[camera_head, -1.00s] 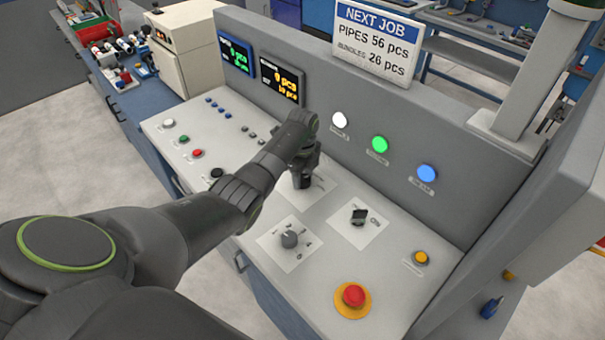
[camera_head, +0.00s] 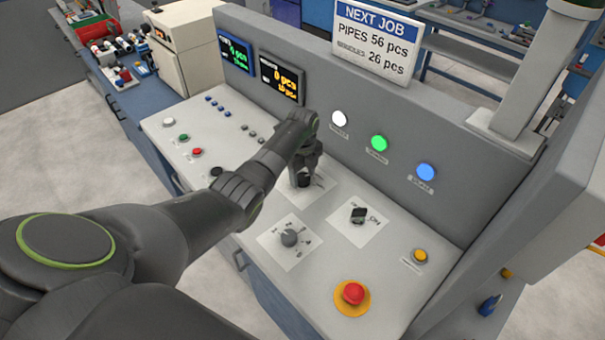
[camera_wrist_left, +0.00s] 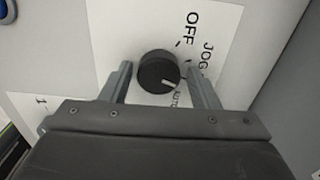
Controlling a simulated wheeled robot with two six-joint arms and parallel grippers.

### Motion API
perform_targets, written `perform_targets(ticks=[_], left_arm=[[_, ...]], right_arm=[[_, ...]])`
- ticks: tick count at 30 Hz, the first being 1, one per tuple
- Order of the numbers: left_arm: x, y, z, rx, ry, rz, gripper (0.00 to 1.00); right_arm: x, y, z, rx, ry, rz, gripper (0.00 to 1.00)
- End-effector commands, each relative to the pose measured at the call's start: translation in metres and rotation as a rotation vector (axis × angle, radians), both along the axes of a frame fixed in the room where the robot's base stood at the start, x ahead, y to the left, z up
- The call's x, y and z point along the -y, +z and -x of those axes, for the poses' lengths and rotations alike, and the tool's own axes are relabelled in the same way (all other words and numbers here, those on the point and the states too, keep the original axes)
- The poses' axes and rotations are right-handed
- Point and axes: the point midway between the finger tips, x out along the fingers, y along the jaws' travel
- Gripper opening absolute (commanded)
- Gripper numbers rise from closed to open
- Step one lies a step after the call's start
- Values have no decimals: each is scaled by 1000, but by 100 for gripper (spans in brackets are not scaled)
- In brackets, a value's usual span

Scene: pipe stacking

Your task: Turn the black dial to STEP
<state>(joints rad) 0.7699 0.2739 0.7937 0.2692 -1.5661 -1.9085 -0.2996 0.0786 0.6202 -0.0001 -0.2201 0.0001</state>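The black dial (camera_wrist_left: 157,71) shows in the left wrist view on a white label plate, with OFF, JOG and AUTO readable. Its white pointer mark is turned toward the lower right, by the AUTO print. The word STEP is not visible; part of the plate is hidden by my gripper. In the head view the dial (camera_head: 304,181) is partly covered by my left gripper (camera_head: 305,172), which points down over it. The two fingers stand open on either side of the dial, with a gap visible to the left finger. My right gripper is not in view.
A grey dial (camera_head: 289,238) and a black switch (camera_head: 358,214) sit on nearby plates. A red emergency button (camera_head: 353,294) and a yellow button (camera_head: 420,257) are nearer the right. The upright panel wall (camera_head: 320,98) rises close behind the gripper.

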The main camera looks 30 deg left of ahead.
Motion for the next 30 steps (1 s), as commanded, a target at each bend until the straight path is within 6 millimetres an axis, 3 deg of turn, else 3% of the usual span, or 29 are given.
perform_targets(ticks=[14,20,30], left_arm=[[-1,8,0,2,1,-2,63],[-1,38,-1,5,0,-3,63],[-1,120,-1,5,-1,-3,63]], right_arm=[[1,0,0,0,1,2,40],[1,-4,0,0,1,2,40],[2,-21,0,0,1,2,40]])
